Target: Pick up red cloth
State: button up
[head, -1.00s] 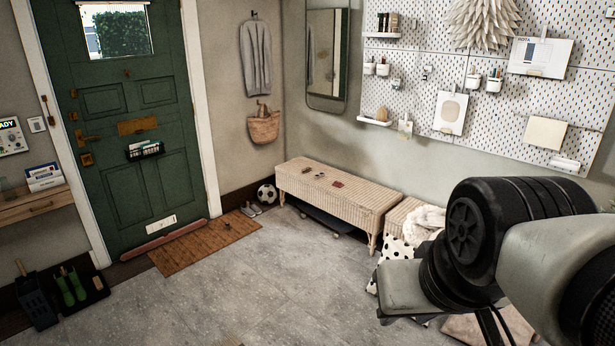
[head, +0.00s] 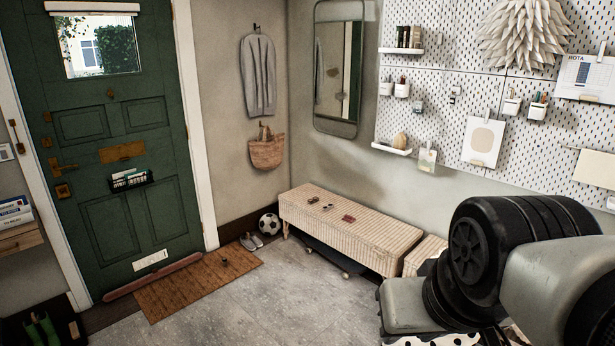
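My arm fills the lower right of the head view, in front of the bench's right end. My gripper is not in view.
A second woven bench (head: 426,252) is partly hidden behind my arm. A football (head: 269,224) and shoes (head: 251,241) are on the floor left of the bench. A brown doormat (head: 198,284) lies before the green door (head: 122,150). Grey floor (head: 270,305) in front is clear.

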aim_at(351, 219)
jog(key=i+u, duration=0.2)
jog(key=i, duration=0.6)
jog(key=i+l+u, duration=0.25)
jog(key=i, duration=0.5)
jog(key=i+j+u, duration=0.15)
jog(key=i+u, duration=0.2)
jog(key=i, duration=0.4)
jog(key=i+l+u, duration=0.1)
jog(key=i+u, duration=0.25)
jog(key=i, duration=0.4)
jog(key=i+l+z, duration=0.1)
jog(key=i+z, duration=0.75)
jog(key=i+j+z, duration=0.2)
jog(key=z, duration=0.2)
jog(key=i+l+z, duration=0.1)
jog(key=i+z, duration=0.6)
jog(key=z, duration=0.2)
jog(key=i+j+z, duration=0.1)
jog(key=i+z, duration=0.25)
jog(key=z, duration=0.15)
jog(key=i, duration=0.45)
